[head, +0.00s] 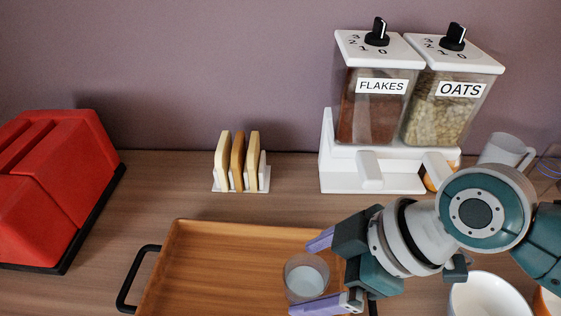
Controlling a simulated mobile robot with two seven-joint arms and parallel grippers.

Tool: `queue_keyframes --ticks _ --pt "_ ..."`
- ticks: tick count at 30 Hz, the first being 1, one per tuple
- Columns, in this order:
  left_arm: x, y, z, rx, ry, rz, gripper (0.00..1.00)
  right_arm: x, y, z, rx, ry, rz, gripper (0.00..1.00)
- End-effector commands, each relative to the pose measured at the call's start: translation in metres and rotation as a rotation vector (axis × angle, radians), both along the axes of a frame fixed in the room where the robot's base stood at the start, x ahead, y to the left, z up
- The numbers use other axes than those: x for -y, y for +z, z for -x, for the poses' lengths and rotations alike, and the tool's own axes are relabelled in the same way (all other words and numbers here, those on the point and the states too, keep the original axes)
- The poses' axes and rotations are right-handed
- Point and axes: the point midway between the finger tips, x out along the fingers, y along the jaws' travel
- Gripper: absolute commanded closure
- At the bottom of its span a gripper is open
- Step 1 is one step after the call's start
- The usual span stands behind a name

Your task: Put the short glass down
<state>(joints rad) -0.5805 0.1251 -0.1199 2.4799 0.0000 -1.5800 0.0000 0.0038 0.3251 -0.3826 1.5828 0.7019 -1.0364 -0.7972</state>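The short glass (306,279) is a clear, low tumbler with a pale bottom. In the head view it shows over the right part of the wooden tray (205,228) and looks upright. My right gripper (306,277) comes in from the right, with one purple finger on each side of the glass. The fingers lie close to its wall. I cannot tell whether they press on it, or whether its base touches the tray. My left gripper is not in view.
The tray has a black handle (128,282) at left; its left part is bare. A toast rack (240,165) and a cereal dispenser (372,178) stand behind. A white bowl (490,298) and a mug (506,150) are at right.

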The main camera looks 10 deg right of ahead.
Motion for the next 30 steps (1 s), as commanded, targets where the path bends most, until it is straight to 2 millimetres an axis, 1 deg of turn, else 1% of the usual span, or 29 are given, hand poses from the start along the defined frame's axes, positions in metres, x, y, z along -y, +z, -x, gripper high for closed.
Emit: queue_keyframes --ticks 7,11,14,21,24,27,30 --pt "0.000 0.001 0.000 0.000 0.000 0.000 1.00 0.000 0.001 0.000 0.000 0.000 0.000 0.00" --pt "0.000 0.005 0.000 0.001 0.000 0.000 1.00 0.003 0.009 0.001 0.001 0.000 0.002 0.00" --pt "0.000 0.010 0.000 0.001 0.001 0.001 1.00 0.011 0.023 0.006 0.002 0.001 0.002 0.00" --pt "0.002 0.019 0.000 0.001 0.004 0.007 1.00 0.037 0.069 0.021 0.003 0.001 0.004 0.00" --pt "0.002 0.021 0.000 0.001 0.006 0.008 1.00 0.045 0.085 0.027 0.000 0.003 0.004 0.00" --pt "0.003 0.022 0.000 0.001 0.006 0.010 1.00 0.051 0.096 0.030 0.001 0.000 0.002 0.00" --pt "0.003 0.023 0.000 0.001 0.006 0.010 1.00 0.053 0.102 0.034 -0.003 -0.003 0.001 0.00"
